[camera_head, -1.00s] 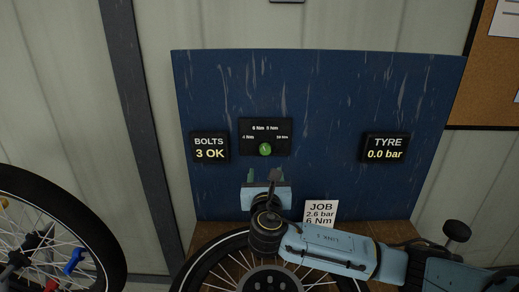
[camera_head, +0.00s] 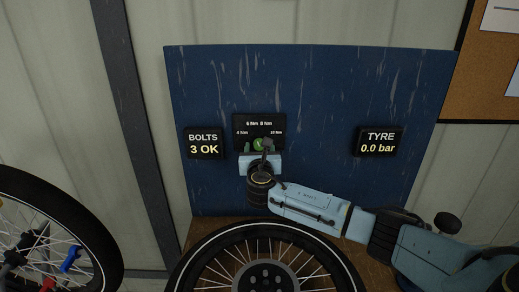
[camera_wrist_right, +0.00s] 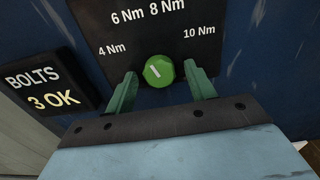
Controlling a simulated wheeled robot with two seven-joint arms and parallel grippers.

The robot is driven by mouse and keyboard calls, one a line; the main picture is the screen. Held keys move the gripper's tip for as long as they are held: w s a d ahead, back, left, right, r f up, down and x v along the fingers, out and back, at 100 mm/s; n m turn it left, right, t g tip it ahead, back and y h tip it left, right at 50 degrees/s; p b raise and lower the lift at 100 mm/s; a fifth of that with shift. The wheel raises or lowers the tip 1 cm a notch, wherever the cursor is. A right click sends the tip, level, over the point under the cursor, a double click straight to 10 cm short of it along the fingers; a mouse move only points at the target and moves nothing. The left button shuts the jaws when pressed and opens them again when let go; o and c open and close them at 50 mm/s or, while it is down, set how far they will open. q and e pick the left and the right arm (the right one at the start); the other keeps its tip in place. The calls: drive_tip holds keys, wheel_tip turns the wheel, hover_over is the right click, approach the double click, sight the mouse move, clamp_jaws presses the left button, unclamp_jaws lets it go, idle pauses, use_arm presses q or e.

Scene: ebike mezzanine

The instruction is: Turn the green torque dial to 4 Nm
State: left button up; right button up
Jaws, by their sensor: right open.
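The green torque dial (camera_head: 258,144) is on a black plate (camera_head: 246,121) on the blue board. In the right wrist view the dial (camera_wrist_right: 158,71) shows a white pointer line, tilted toward upper left, between the 6 Nm and 4 Nm side. The plate (camera_wrist_right: 163,34) is marked 4, 6, 8 and 10 Nm. My right gripper (camera_head: 259,147) is open, its fingers on either side of the dial. In the wrist view the gripper (camera_wrist_right: 161,88) shows gaps between both green fingers and the dial. My left gripper is not in view.
A BOLTS display (camera_head: 204,143) reading 3 OK is left of the plate. A TYRE display (camera_head: 379,141) reading 0.0 bar is at the right. A spoked wheel (camera_head: 340,262) lies below, and another wheel (camera_head: 107,235) stands at left.

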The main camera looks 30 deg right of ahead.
drive_tip(key=shift+c, duration=0.7)
drive_tip(key=c, duration=0.8)
drive_tip(key=n+p, duration=0.1)
drive_tip(key=p, duration=0.1)
drive_tip(key=n+p, duration=0.2)
drive_tip(key=shift+r+p, duration=0.25)
drive_tip(key=shift+p, duration=0.1)
drive_tip(key=shift+c, duration=0.2)
drive_tip(key=shift+f+n+p, duration=0.1)
drive_tip(key=shift+n+p, duration=0.3)
drive_tip(key=shift+n, duration=0.4)
drive_tip(key=shift+f+n, duration=0.1)
drive_tip(key=shift+n, duration=1.6)
drive_tip(key=o, duration=1)
drive_tip(key=shift+s, duration=0.1)
